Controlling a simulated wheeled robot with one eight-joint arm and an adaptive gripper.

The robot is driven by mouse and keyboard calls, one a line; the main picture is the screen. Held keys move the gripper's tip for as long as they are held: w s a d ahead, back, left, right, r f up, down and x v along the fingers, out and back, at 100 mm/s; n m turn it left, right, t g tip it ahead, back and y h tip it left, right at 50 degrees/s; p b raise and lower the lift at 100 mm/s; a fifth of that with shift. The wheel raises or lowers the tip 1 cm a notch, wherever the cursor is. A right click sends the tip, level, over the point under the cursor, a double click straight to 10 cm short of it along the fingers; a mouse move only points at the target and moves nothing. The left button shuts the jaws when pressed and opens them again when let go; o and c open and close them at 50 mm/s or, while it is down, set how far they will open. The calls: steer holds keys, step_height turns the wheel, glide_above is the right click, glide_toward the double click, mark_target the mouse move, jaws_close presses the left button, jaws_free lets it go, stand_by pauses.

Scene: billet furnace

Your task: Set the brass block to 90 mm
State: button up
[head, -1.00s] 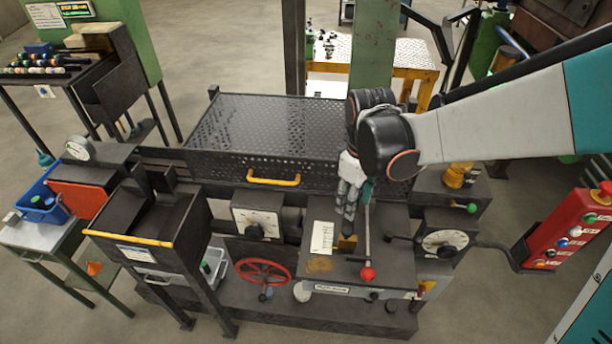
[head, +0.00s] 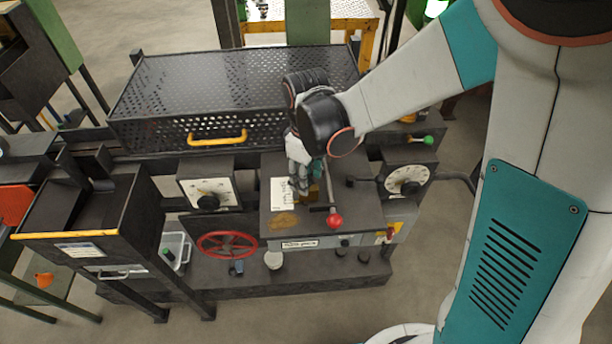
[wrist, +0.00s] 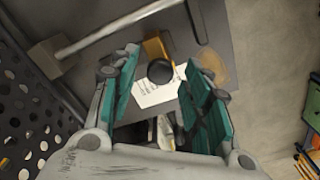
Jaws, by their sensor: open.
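The brass block (head: 314,193) is a small yellow-brown piece on the dark top plate (head: 352,203) of the machine, partly hidden by my gripper (head: 303,187) in the head view. In the wrist view the brass block (wrist: 154,47) lies beyond the fingertips, with a round black knob (wrist: 160,72) beside it. My gripper (wrist: 163,75) is open, its teal finger pads wide apart with the knob between their tips in the picture. I cannot tell whether either finger touches anything. No readable 90 mm mark shows.
A lever with a red ball (head: 335,220) stands right beside my gripper. A white paper (head: 283,193) lies on the plate. A perforated guard with a yellow handle (head: 216,138) stands behind. Dials (head: 207,192) flank the plate, and a red handwheel (head: 227,245) sits below.

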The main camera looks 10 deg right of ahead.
jaws_close()
steer(key=w, duration=0.5)
steer(key=shift+w+d+b, duration=0.1)
steer(key=shift+b, duration=0.25)
jaws_free()
steer(key=shift+r, duration=0.15)
step_height(320, 180, up, 12)
stand_by(0.5)
